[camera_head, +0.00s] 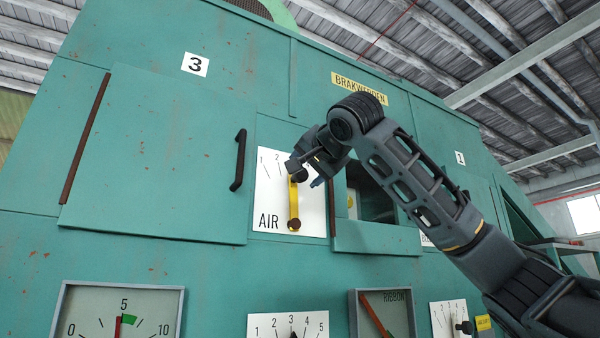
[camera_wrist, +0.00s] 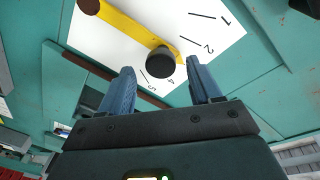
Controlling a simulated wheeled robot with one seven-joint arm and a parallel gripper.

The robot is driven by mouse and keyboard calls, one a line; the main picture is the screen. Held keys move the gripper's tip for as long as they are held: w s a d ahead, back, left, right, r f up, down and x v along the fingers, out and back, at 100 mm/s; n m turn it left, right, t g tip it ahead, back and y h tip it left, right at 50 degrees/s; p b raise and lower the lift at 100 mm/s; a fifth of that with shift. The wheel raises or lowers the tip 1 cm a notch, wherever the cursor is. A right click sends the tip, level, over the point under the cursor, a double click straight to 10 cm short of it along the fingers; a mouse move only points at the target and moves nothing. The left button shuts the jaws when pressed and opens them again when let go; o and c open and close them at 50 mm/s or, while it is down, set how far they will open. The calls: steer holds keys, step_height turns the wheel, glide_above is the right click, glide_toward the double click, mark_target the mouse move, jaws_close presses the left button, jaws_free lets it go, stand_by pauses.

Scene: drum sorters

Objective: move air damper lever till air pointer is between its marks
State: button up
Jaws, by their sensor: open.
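The air damper lever is a yellow bar (camera_head: 294,207) on a white plate marked AIR (camera_head: 268,205). It stands nearly upright from its pivot at the plate's bottom. In the wrist view the lever (camera_wrist: 125,30) ends in a black knob (camera_wrist: 160,63) near the middle of the scale, between the 2 and the 4. My gripper (camera_head: 305,172) is open at the knob, with one finger on each side of it; contact cannot be told. A dial (camera_head: 90,300) at lower left has a red pointer (camera_head: 118,325) near 5, by the left end of a green band. Its name is not visible.
A closed panel door with a black handle (camera_head: 238,160) is left of the plate. An open hatch (camera_head: 372,195) is on its right. Below are a 1 to 5 scale (camera_head: 288,324), a RIBBON gauge (camera_head: 382,312) and another small plate (camera_head: 447,315).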

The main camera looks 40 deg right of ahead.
mark_target(302, 174)
steer(key=shift+p+x, duration=0.6)
steer(key=shift+x, duration=1.6)
jaws_close()
